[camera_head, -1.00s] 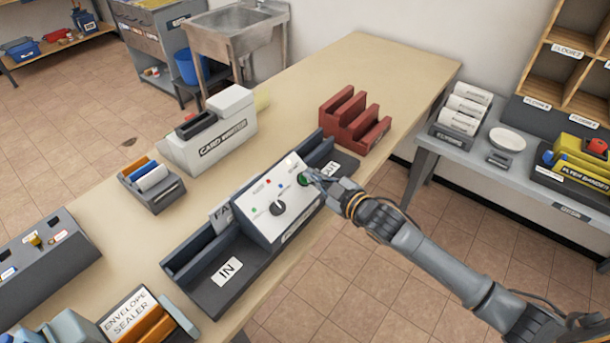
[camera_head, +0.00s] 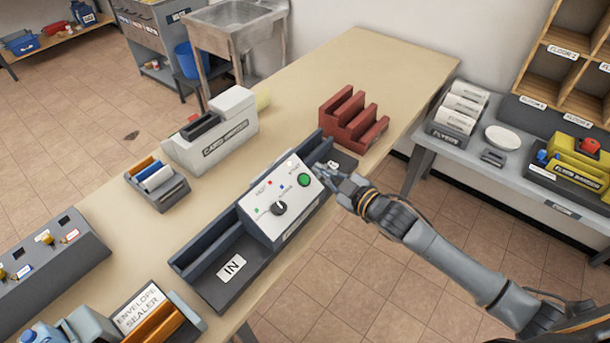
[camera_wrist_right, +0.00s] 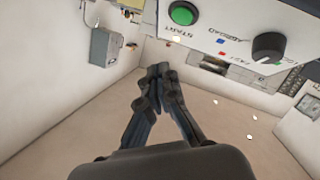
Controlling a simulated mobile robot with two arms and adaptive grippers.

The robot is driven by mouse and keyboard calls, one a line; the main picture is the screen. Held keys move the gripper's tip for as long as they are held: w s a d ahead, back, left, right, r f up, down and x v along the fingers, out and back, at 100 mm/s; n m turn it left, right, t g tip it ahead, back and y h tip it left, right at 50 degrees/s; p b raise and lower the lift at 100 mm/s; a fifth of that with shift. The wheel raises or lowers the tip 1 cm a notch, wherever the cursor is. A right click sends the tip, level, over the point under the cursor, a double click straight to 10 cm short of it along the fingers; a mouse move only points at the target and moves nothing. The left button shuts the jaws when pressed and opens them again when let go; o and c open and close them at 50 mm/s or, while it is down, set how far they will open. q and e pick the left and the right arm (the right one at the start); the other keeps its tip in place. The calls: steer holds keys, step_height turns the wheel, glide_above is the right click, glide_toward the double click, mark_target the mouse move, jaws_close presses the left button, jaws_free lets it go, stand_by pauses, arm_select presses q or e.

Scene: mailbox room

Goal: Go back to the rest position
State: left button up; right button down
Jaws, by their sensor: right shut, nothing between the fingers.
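My right gripper (camera_head: 333,180) is shut and empty, just right of the front panel of a white machine (camera_head: 262,208) on the table. In the right wrist view its fingers (camera_wrist_right: 158,75) are closed together. The machine's panel has a green button (camera_head: 304,180), a black knob (camera_head: 279,208) and small coloured lights. The button also shows in the right wrist view (camera_wrist_right: 183,13), marked START, with a gap between it and the fingers. The machine sits across a dark tray with an IN label (camera_head: 232,267). My left gripper is not in view.
The long table (camera_head: 330,75) also holds a card printer (camera_head: 215,135), red stepped racks (camera_head: 352,120), a small card holder (camera_head: 157,185) and an envelope sealer (camera_head: 145,315). A grey side table (camera_head: 465,148) with a yellow binder (camera_head: 572,165) stands at the right. Floor between the tables is free.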

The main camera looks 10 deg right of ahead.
stand_by(0.5)
steer(key=s+d+f+m+g+h, duration=0.1)
steer(key=s+f+m+g+h, duration=0.2)
steer(key=s, duration=0.7)
steer(key=s+d+f+m+g+h, duration=0.1)
steer(key=s+f+m+g, duration=0.25)
steer(key=s, duration=0.75)
steer(key=s+d+f+m+g+h, duration=0.15)
steer(key=s+m+g, duration=0.3)
steer(key=s, duration=0.55)
step_height(320, 180, down, 32)
steer(key=s+a+n+g+b, duration=0.1)
steer(key=s+b, duration=0.1)
steer(key=b, duration=0.2)
steer(key=s+d+f+g+h+b, duration=0.1)
steer(key=s+d+f+b, duration=0.1)
steer(key=s+f, duration=1.4)
steer(key=shift+s+d+f+n, duration=0.15)
steer(key=shift+d+f+n, duration=0.15)
steer(key=shift+d+f, duration=0.25)
